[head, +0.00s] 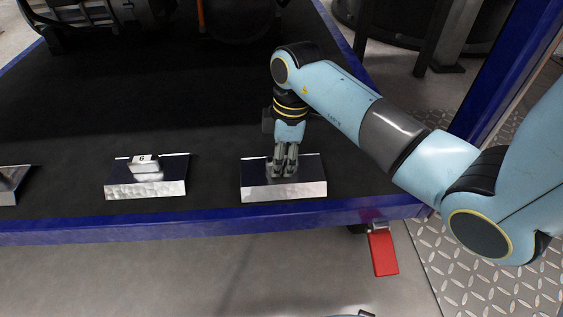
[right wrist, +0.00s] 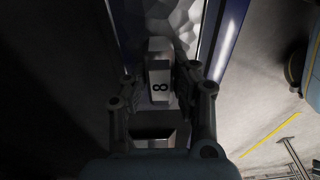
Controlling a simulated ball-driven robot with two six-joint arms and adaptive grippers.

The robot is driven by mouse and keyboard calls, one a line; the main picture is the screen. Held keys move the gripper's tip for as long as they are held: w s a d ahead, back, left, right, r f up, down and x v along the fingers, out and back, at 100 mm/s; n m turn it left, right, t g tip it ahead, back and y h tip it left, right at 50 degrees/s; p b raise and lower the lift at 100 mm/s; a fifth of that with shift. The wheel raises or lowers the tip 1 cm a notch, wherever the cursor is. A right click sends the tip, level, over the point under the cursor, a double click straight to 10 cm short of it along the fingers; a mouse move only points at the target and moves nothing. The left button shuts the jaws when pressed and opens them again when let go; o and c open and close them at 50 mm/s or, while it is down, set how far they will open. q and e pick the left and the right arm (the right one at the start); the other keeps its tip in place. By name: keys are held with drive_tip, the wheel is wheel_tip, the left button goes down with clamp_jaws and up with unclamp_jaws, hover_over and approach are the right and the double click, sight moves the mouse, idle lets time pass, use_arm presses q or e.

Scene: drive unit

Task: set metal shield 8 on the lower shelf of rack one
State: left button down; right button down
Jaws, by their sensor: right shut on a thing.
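Metal shield 8 (head: 283,190) is a shiny silver block near the front edge of the dark shelf, right of the middle in the head view. My right gripper (head: 285,172) points down onto it and is shut on its raised handle. In the right wrist view the handle with the number 8 (right wrist: 160,87) sits between the fingers of my right gripper (right wrist: 162,85). The shield appears to rest on the shelf surface. My left gripper is not in view.
A similar shield marked 6 (head: 146,178) stands to the left, and part of another (head: 12,184) shows at the left edge. The dark shelf (head: 150,110) has a blue frame (head: 200,229). A red tag (head: 382,252) hangs below it. Dark machinery stands at the back.

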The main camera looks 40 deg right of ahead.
idle(0.3)
drive_tip(key=c, duration=1.1)
unclamp_jaws()
